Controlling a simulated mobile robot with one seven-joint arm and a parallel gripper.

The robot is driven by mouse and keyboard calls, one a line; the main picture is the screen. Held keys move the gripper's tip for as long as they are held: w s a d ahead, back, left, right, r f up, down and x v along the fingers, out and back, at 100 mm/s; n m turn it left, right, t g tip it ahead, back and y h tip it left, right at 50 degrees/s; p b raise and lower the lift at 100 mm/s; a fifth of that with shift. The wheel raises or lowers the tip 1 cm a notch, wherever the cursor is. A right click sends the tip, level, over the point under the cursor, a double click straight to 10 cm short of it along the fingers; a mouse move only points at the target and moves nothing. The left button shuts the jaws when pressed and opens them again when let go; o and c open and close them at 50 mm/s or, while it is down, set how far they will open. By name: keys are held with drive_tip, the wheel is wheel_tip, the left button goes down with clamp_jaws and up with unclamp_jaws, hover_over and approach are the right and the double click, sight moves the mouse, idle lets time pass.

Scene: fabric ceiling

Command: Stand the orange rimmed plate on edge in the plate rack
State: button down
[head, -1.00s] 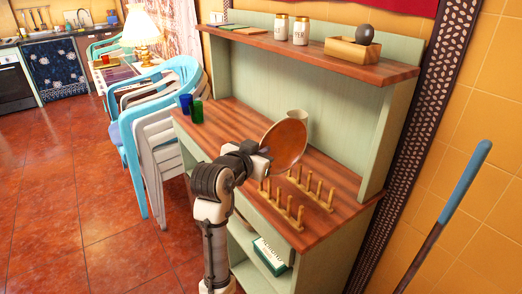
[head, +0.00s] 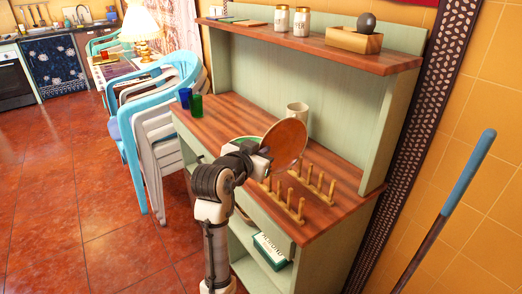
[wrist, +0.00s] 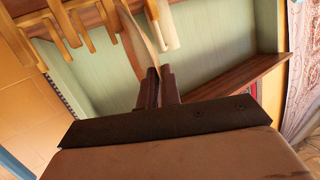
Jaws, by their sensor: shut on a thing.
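The orange rimmed plate (head: 288,143) is held tilted up, close to on edge, over the wooden counter at the left end of the rack in the head view. My gripper (head: 265,162) is shut on its rim. The wrist view shows the two dark fingers (wrist: 159,84) pinching the plate (wrist: 140,40), seen nearly edge-on. The plate rack (head: 304,214) stands on the counter with two rows of wooden pegs. Its pegs also show at the top of the wrist view (wrist: 84,30). Whether the plate touches the rack cannot be told.
A pale mug (head: 297,111) stands behind the plate. A green-rimmed item (head: 245,140) is partly hidden behind my gripper. Blue (head: 185,97) and green (head: 196,106) cups stand at the counter's left. The upper shelf (head: 310,45) overhangs the back.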

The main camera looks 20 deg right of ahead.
drive_tip(key=shift+f+b, duration=1.35)
drive_tip(key=shift+f, duration=0.7)
drive_tip(key=c, duration=1.5)
unclamp_jaws()
drive_tip(key=shift+s, duration=0.1)
drive_tip(key=b+v, duration=0.1)
drive_tip(key=v, duration=1.2)
drive_tip(key=shift+s+a+r, duration=0.1)
drive_tip(key=shift+s+a, duration=0.15)
